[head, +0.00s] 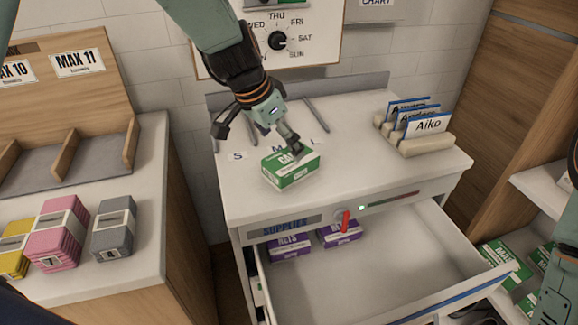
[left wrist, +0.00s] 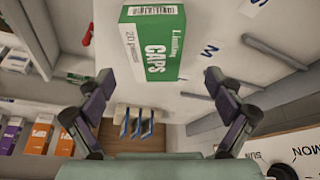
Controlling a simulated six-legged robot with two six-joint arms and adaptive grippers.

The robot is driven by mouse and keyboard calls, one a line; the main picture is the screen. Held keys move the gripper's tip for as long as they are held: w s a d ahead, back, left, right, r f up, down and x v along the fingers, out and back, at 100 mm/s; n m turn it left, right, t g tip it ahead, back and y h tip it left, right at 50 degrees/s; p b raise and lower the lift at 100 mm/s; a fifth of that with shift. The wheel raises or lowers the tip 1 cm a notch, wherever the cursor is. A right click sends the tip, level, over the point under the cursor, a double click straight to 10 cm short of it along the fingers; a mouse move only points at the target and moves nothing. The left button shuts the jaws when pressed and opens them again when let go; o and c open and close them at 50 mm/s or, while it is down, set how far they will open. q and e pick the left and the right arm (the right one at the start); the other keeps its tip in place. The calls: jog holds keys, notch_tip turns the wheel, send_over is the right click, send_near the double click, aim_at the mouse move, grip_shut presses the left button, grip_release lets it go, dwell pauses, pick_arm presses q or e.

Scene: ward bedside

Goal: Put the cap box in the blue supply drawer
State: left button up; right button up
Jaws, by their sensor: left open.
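The cap box (head: 291,173), green and white, lies on the white cabinet top near its front edge. In the left wrist view its CAPS side (left wrist: 155,50) faces me. My left gripper (head: 258,137) is open just above and behind the box; in the left wrist view its fingers (left wrist: 158,84) are spread, with the box beyond them and nothing held. The supply drawer (head: 405,262) is pulled out below the cabinet top, with a blue strip on its front. Two purple boxes (head: 289,247) lie at its back left. My right gripper is not visible.
Card holders (head: 418,138) stand at the cabinet's back right. A red handle (head: 345,222) sits above the drawer. Yellow, pink and grey packs (head: 62,235) stand on the left counter. Green boxes (head: 500,262) lie on the right shelf. The drawer's middle and right are clear.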

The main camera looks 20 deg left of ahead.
aim_at(290, 158)
pick_arm(q)
jog(key=x, duration=0.5)
jog(key=shift+s+d+f+b, duration=0.25)
jog(key=shift+d+b, duration=0.1)
jog(key=shift+w+f, duration=0.25)
jog(key=shift+f, duration=0.05)
jog(key=shift+s, duration=0.15)
jog(key=shift+f, duration=0.15)
jog(key=shift+b, duration=0.45)
jog(key=shift+f, duration=0.1)
jog(key=c, duration=1.4)
jog(key=shift+o, duration=0.2)
